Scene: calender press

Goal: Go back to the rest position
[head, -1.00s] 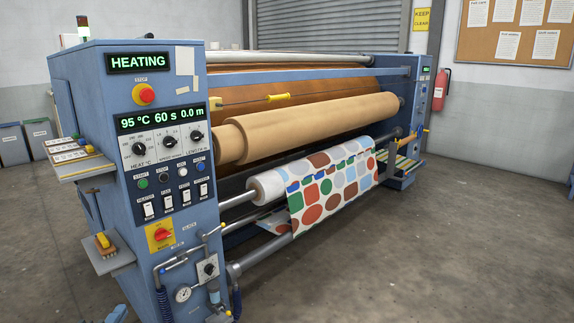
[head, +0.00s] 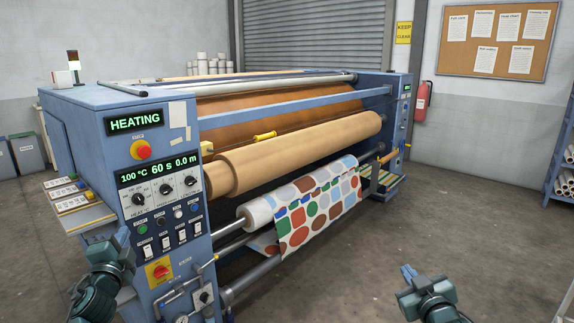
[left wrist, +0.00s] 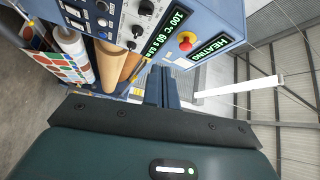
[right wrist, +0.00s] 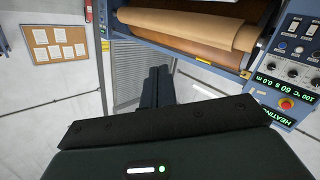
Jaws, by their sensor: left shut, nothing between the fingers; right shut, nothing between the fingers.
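My left gripper (head: 116,236) is at the lower left of the head view, in front of the press's control panel. Its fingers are shut and empty in the left wrist view (left wrist: 161,88). My right gripper (head: 407,272) is at the lower right of the head view, over open floor and apart from the press. Its fingers are shut and empty in the right wrist view (right wrist: 157,88). The blue calender press (head: 90,97) stands in front of me. Its displays read HEATING (head: 135,121) and 100 °C, 60 s, 0.0 m (head: 158,170).
A patterned fabric roll (head: 318,205) hangs at the press front, below a large brown roll (head: 300,150). A side shelf with swatch cards (head: 78,203) juts out at the left. A rack (head: 562,150) stands at the far right. The floor (head: 340,270) between press and rack is clear.

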